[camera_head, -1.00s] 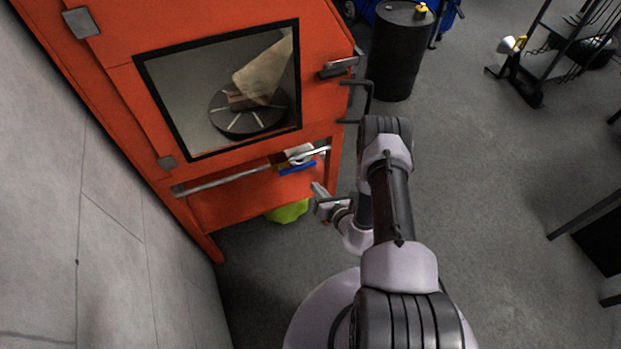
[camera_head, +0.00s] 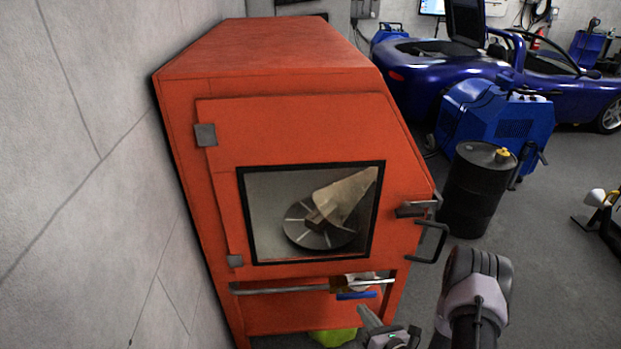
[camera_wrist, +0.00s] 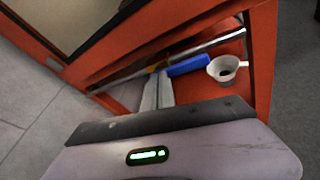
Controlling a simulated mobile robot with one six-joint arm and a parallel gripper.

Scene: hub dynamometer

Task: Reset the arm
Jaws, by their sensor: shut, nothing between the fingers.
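My arm (camera_head: 478,300) rises at the lower right of the head view, with its lower part cut off by the picture edge. My gripper (camera_head: 367,317) is at the bottom of the head view, in front of the lower right part of the orange cabinet (camera_head: 290,115). In the wrist view my gripper (camera_wrist: 157,88) has its fingers together with nothing held. The fingers point toward the cabinet's open lower shelf; I cannot tell the exact gap.
The cabinet's windowed door (camera_head: 221,140) is shut, with a handle (camera_head: 432,243) at its right. A blue object (camera_wrist: 188,66) and a white cup (camera_wrist: 226,66) sit beneath the rail. A black drum (camera_head: 474,200), blue machine (camera_head: 495,115) and blue car (camera_head: 420,70) stand behind. Grey floor lies right.

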